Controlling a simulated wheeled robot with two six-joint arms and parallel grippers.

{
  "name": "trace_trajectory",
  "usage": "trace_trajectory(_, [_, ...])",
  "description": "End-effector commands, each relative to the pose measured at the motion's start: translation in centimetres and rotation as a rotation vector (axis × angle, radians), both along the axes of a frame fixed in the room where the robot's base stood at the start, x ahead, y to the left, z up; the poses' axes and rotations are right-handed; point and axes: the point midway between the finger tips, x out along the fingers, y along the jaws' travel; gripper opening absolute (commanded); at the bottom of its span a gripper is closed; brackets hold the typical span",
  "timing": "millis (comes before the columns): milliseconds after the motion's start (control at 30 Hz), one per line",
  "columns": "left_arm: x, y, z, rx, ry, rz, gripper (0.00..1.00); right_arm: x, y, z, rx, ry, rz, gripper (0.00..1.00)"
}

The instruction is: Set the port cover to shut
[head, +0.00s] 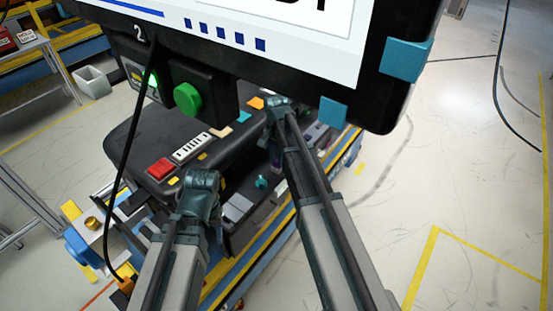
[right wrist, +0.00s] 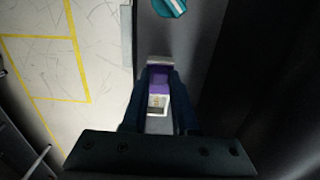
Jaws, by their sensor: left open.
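A small purple piece (right wrist: 159,80), which I take to be the port cover, shows in the right wrist view with a pale, white-edged port part (right wrist: 157,104) just below it. My right gripper (right wrist: 159,72) has one dark finger on each side of the purple piece; I cannot tell whether they touch it. In the head view the purple piece (head: 277,158) is a small patch beneath my right wrist, and those fingertips are mostly hidden. My left gripper (head: 215,222) hangs open and empty over the front of the dashboard module (head: 132,150), partly hidden by its own wrist.
A teal knob (head: 262,182) sits near the purple piece and also shows in the right wrist view (right wrist: 170,8). A red button (head: 160,169) and a white switch strip (head: 192,147) lie on the module's top. A large screen (head: 290,40) with a green button (head: 187,98) hangs in front.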

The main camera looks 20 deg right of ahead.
Motion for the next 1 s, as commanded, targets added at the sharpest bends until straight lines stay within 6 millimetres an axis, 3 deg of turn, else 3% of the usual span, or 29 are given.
trace_trajectory(33, [0.00, 0.00, 0.00, 0.000, 0.000, 0.000, 0.50, 0.01, 0.01, 0.00, 0.000, 0.000, 0.000, 0.14])
trace_trajectory(100, [0.00, 0.00, 0.00, 0.000, 0.000, 0.000, 0.50, 0.01, 0.01, 0.00, 0.000, 0.000, 0.000, 0.02])
trace_trajectory(133, [0.00, 0.00, 0.00, 0.000, 0.000, 0.000, 0.50, 0.01, 0.01, 0.00, 0.000, 0.000, 0.000, 0.00])
trace_trajectory(1000, [0.00, 0.00, -0.01, 0.000, 0.000, 0.000, 0.50, 0.01, 0.01, -0.01, 0.000, 0.000, 0.000, 0.00])
